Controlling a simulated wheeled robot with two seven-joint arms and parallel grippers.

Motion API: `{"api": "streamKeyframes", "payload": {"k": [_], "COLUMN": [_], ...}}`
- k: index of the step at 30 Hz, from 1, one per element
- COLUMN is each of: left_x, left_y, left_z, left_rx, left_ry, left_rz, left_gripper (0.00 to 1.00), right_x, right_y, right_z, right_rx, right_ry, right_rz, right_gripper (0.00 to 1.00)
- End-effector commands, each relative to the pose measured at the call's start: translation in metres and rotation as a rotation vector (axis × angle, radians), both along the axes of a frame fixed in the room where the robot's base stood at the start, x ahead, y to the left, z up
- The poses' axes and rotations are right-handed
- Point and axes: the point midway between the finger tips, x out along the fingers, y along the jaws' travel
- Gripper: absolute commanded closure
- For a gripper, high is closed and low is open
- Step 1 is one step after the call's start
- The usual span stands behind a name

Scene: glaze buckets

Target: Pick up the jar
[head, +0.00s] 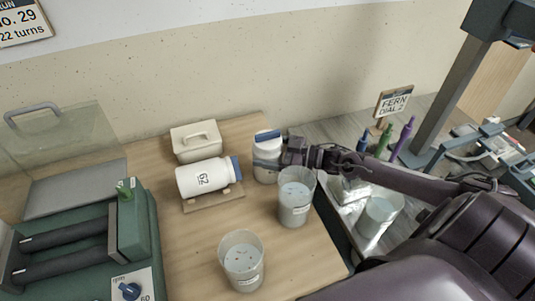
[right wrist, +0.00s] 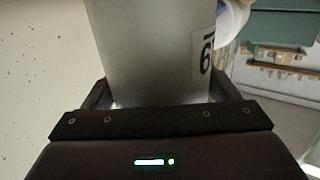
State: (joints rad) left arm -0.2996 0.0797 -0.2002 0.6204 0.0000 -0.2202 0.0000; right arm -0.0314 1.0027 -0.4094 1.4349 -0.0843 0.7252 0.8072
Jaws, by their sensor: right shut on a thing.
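A white jar (head: 267,170) with a blue lid stands upright near the back right of the wooden table. My right gripper (head: 282,156) reaches it from the right and is shut on it. In the right wrist view the pale jar (right wrist: 152,50) fills the space between the two fingers, with part of a dark number at its right side. I cannot tell whether its base touches the table. A second white jar (head: 205,178), marked 62 and with a blue lid, lies on its side on a wooden cradle (head: 215,201). My left gripper is not in view.
Two clear buckets with pale contents stand on the table, one (head: 294,200) just in front of the held jar, another (head: 242,262) nearer. A white lidded box (head: 196,141) is at the back. A green roller machine (head: 85,240) stands left. A third bucket (head: 378,216) is right.

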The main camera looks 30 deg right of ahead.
Motion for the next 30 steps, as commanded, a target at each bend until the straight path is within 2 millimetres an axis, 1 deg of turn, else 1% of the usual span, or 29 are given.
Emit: {"api": "streamKeyframes", "payload": {"k": [1,5,8,18,21,25,30], "left_x": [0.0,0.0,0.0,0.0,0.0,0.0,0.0], "left_y": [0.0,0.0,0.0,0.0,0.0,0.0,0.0], "left_z": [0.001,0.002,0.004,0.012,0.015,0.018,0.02], "left_rx": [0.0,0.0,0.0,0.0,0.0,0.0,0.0], "left_ry": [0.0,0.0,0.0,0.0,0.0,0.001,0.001], "left_rz": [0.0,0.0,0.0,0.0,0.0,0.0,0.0], "left_gripper": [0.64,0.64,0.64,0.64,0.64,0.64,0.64], "right_x": [0.002,0.002,0.001,0.001,0.001,0.001,0.001], "right_y": [0.0,0.0,0.0,0.001,0.001,0.0,0.0], "right_z": [0.008,0.022,0.04,0.126,0.149,0.173,0.194], "right_rx": [0.001,0.001,0.0,-0.002,-0.002,0.0,0.0], "right_ry": [-0.011,-0.013,-0.013,-0.012,-0.013,-0.013,-0.013], "right_rz": [0.0,0.001,0.002,0.004,0.003,0.002,0.001], "right_gripper": [0.55,0.55,0.55,0.55,0.55,0.55,0.55]}}
